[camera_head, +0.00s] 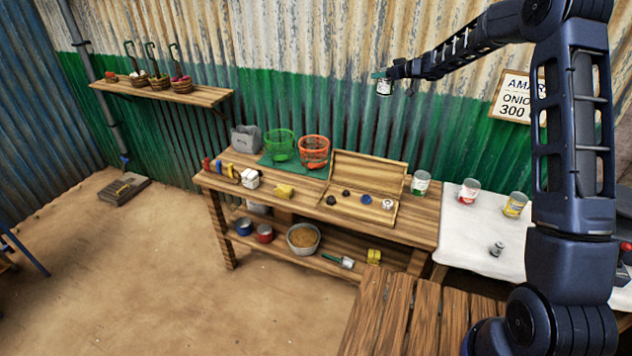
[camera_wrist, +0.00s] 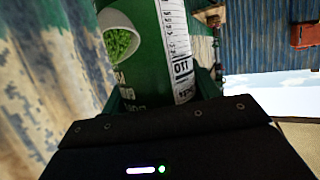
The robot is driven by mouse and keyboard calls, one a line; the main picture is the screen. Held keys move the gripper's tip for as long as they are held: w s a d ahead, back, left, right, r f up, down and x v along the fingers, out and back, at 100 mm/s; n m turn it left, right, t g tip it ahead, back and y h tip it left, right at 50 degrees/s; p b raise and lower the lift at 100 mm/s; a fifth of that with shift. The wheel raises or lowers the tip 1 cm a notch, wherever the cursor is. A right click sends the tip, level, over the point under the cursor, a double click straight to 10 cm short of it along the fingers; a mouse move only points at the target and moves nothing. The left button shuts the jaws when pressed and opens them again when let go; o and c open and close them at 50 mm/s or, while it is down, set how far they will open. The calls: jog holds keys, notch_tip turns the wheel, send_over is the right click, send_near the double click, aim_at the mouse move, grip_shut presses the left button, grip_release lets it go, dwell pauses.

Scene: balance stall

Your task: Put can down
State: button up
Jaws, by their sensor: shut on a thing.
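My gripper (camera_head: 384,77) is raised high in front of the corrugated wall, above the back of the wooden workbench (camera_head: 414,230). It is shut on a can (camera_head: 384,88), held well clear of the bench top. In the wrist view the held can (camera_wrist: 145,55) is green with a picture of green peas and a white label with black print. Its ends are cut off or hidden there. On the head view it is small, with a pale label. Three other cans stand to the right: a green and white one (camera_head: 420,183), a red and white one (camera_head: 469,191) and a yellow one (camera_head: 516,205).
An open wooden box (camera_head: 366,172) with several small weights lies on the bench. Green (camera_head: 281,145) and orange (camera_head: 314,151) baskets stand left of it. A white-covered table (camera_head: 461,228) holds a small metal weight (camera_head: 496,249); its near-left part is clear.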

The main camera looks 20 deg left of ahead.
jog(key=f, duration=3.7)
jog(key=shift+s+a, duration=0.2)
jog(key=shift+a, duration=0.05)
jog(key=shift+f, duration=0.15)
jog(key=o, duration=1.4)
jog(key=shift+d, duration=0.1)
jog(key=v, duration=0.7)
jog(key=shift+d, duration=0.2)
jog(key=shift+r, duration=0.25)
